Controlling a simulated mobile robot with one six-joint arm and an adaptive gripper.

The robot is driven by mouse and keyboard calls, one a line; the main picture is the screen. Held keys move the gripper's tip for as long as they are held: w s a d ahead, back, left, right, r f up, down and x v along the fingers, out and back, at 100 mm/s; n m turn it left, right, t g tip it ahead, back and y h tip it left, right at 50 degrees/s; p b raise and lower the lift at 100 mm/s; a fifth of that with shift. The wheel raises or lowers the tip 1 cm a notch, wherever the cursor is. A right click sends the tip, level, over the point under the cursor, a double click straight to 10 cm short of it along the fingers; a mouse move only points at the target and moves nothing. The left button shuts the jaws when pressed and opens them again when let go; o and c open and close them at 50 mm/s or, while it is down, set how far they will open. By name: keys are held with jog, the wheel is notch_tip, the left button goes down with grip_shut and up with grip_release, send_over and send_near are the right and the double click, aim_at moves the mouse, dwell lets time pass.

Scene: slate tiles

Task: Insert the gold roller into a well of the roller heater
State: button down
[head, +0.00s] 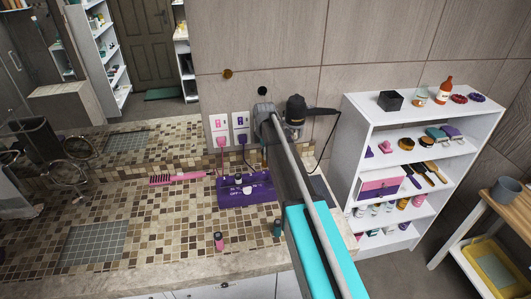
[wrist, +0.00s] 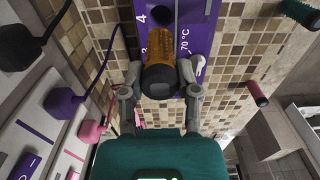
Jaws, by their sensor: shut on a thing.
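My gripper (wrist: 159,80) is shut on the gold roller (wrist: 158,80), with one finger on each side of it in the wrist view. The roller shows its dark, ridged end toward the camera and gold on its sides. The purple roller heater (wrist: 197,30) lies directly beyond it, with a "4" and "70 °C" marked on it. The roller's far end overlaps the heater in this view, and I cannot tell whether it is inside a well. In the head view the heater (head: 262,196) sits on the tiled counter. My arm hides the gripper and the gold roller there.
A pink roller (head: 219,241) and a green roller (head: 277,228) stand near the counter's front edge. A pink brush (head: 176,178) lies left of the heater. Pink and purple plugs with cords are on the wall behind. A white shelf (head: 352,112) stands at right. The counter's left is mostly free.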

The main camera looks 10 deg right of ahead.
aim_at(265, 163)
jog(key=shift+f+b, duration=2.85)
jog(key=shift+f, duration=0.05)
jog(key=shift+f+b, duration=2.9)
jog(key=shift+b, duration=0.05)
dwell(0.7)
jog(key=shift+c, duration=1.3)
grip_release()
jog(key=shift+r, duration=0.2)
